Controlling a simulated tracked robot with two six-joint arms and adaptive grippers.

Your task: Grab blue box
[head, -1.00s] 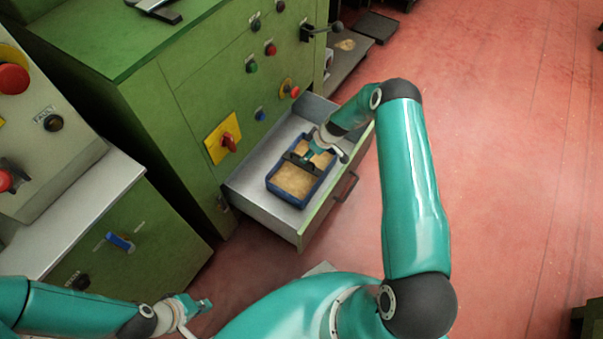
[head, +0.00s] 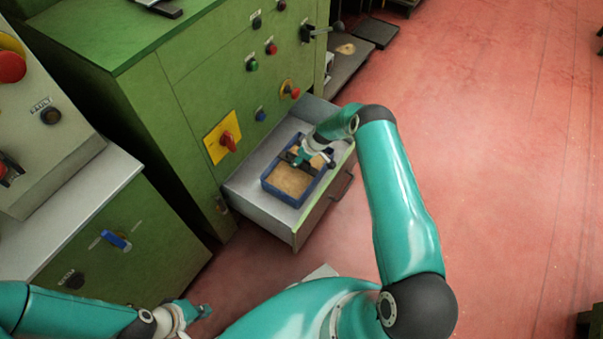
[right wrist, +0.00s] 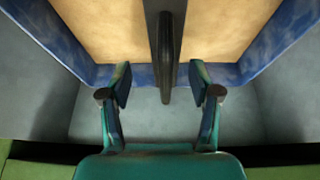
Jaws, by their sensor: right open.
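The blue box (head: 282,197) sits in the open grey drawer (head: 246,192), filled with tan, cork-coloured material. A dark bar (right wrist: 165,40) spans its middle in the right wrist view, where the box's blue wall (right wrist: 62,32) also shows. My right gripper (head: 310,158) is over the box's far-right side in the head view. In the right wrist view its fingers (right wrist: 160,80) are apart, one on each side of the bar's near end; contact cannot be told. My left gripper (head: 198,309) is low at the left, away from the box; its finger opening is unclear.
The drawer comes out of a green cabinet (head: 165,110) with buttons and a red-and-yellow switch (head: 226,142). A second console (head: 75,215) with a blue handle (head: 116,240) stands at the left. The red floor (head: 500,150) at the right is clear.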

